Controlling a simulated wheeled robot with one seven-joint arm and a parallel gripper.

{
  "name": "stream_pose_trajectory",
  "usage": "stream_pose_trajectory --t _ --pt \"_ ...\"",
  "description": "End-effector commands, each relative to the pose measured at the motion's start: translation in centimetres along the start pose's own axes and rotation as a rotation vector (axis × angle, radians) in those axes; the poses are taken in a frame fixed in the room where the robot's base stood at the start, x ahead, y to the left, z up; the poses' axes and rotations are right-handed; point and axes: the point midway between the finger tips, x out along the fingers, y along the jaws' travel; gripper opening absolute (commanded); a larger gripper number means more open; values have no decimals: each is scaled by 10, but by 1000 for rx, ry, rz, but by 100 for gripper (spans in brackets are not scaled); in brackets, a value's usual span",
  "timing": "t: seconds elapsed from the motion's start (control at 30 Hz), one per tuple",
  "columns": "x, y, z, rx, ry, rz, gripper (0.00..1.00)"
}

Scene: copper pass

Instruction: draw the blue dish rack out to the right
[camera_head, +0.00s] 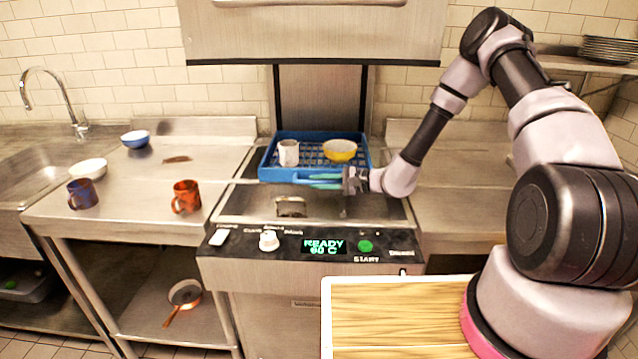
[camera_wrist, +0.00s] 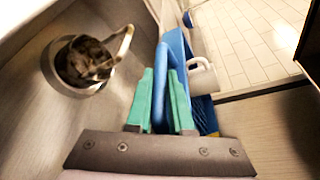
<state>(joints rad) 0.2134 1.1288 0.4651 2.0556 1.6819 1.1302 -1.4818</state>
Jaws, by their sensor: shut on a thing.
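The blue dish rack (camera_head: 308,146) sits in the dishwasher bay under the raised hood. It holds a white mug (camera_head: 288,152) and a yellow bowl (camera_head: 340,150). My gripper (camera_head: 328,181) is at the rack's near side, reaching in from the right. The white mug also shows in the wrist view (camera_wrist: 202,77) beside the rim. The far side of the rack is partly hidden by the things in it.
The steel counter right of the bay (camera_head: 458,205) looks clear, partly hidden by my arm. The left counter holds an orange mug (camera_head: 187,195), a blue mug (camera_head: 83,193) and bowls. The raised hood (camera_head: 310,35) hangs above.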

Motion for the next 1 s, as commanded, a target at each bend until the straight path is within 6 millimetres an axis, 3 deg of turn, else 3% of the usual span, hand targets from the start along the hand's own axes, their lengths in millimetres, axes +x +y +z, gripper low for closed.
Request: stream_pose_trajectory --t 0.57,0.77,1.0 --pt "-7 -1 -4 0 2 -3 0" --pt "-33 -1 -15 -1 5 -3 0" --pt "-90 0 -38 0 7 -3 0"
